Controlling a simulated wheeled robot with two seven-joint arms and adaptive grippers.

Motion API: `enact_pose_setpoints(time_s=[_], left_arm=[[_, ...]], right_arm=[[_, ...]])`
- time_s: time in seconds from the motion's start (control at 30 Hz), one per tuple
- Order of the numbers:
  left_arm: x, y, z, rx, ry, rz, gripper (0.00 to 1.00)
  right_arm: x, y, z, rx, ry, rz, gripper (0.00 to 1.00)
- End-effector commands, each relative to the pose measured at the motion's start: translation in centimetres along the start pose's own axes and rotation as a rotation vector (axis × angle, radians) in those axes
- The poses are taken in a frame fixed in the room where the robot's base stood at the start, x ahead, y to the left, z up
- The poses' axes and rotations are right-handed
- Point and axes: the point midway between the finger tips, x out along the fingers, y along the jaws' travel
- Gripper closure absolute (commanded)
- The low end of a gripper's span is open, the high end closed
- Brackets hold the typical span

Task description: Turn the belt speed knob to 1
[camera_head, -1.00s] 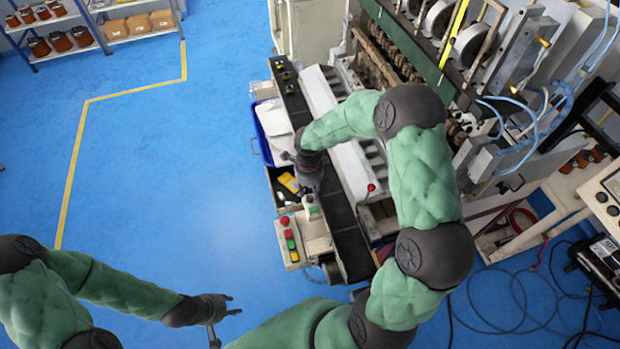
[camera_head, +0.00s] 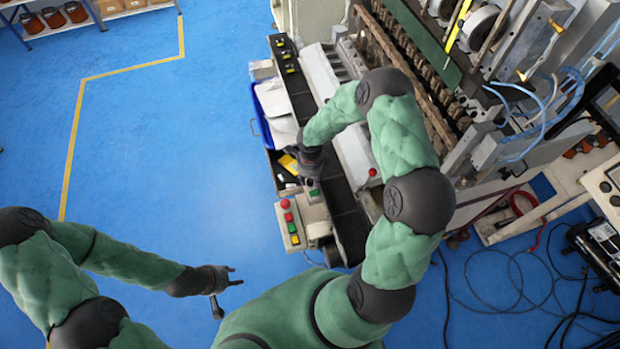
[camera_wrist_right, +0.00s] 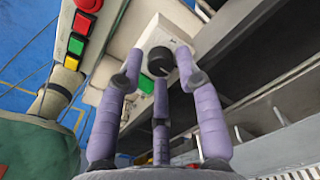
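The black belt speed knob (camera_wrist_right: 160,61) sits on a white control box (camera_wrist_right: 146,38), beside a green button (camera_wrist_right: 146,84). In the right wrist view, my right gripper (camera_wrist_right: 159,62) has its purple fingers spread around the knob, with a visible gap on the left; whether the right finger touches is unclear. The knob's scale and pointer cannot be read. In the head view, my right gripper (camera_head: 310,172) is over the box by the conveyor and hides the knob. My left gripper (camera_head: 232,278) is open and empty over the blue floor.
A button panel (camera_head: 291,226) with red, green and yellow buttons stands beside the conveyor belt (camera_head: 345,220). A blue tray (camera_head: 262,125) and a box with yellow items (camera_head: 287,164) lie behind. The winding machine (camera_head: 420,75) fills the right.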

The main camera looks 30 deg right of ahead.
Motion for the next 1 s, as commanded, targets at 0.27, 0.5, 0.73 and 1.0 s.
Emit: enact_pose_setpoints(time_s=[0.27,0.5,0.73,1.0], left_arm=[[-0.1,0.0,0.0,0.0,0.0,0.0,0.6],[0.0,0.0,0.0,0.0,0.0,0.0,0.6],[0.1,0.0,0.0,0.0,0.0,0.0,0.6],[1.8,-0.7,-0.1,0.0,0.0,0.0,0.6]], right_arm=[[0.7,0.0,0.0,0.0,-0.001,-0.001,0.64],[0.6,0.0,0.0,0.0,0.0,-0.001,0.98],[0.7,0.0,0.0,-0.006,-0.001,-0.001,1.0],[0.9,-0.1,0.0,-0.099,-0.001,-0.003,1.0]])
